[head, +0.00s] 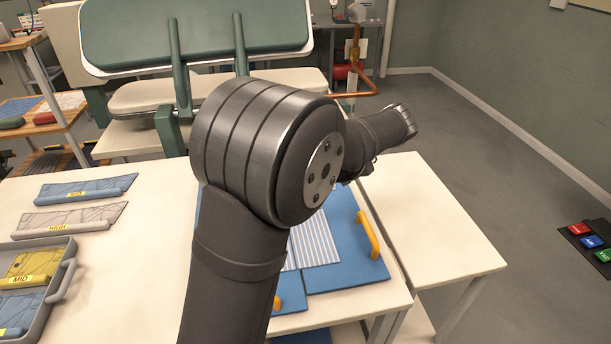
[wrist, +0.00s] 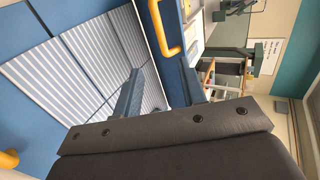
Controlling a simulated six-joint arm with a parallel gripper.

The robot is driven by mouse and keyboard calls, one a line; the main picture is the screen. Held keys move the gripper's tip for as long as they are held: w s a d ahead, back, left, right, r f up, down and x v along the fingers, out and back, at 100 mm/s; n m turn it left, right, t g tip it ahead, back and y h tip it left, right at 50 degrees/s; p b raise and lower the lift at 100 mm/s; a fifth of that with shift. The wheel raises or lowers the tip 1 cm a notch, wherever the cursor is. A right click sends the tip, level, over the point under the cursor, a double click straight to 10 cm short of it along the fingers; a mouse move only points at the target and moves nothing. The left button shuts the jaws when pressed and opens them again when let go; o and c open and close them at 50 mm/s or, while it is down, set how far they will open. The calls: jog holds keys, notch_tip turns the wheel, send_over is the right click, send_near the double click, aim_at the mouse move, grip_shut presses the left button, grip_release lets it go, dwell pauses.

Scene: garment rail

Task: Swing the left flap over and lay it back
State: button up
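A blue folding board (head: 345,262) with a light-striped cloth (head: 315,245) on it lies on the white table, partly hidden by my arm. One orange handle (head: 368,235) shows on its right panel and another (head: 277,303) at its front edge. In the wrist view, the striped cloth (wrist: 65,65) lies among blue panels. A yellow handle (wrist: 165,28) is on a blue panel near the top, beyond my fingers. My gripper (wrist: 160,75) is open, its two fingers apart, near that panel's edge. I cannot tell which panel is the left flap or whether my fingers touch it.
A grey tray (head: 62,270) with folded pieces stands at the left. Two labelled folded pieces, blue (head: 85,190) and grey (head: 75,218), lie behind it. A green-topped press (head: 200,30) stands behind the table. A lower white table (head: 435,225) adjoins on the right.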

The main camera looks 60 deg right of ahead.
jog(key=s+a+f+m+t+h, duration=0.6)
jog(key=a+f+m+t+h, duration=0.3)
jog(key=a+f+m+t, duration=0.35)
jog(key=shift+n+g, duration=0.35)
jog(key=shift+n, duration=0.1)
jog(key=x, duration=1.1)
jog(key=d+x, duration=0.1)
jog(key=x, duration=0.5)
jog(key=shift+w, duration=0.3)
grip_shut()
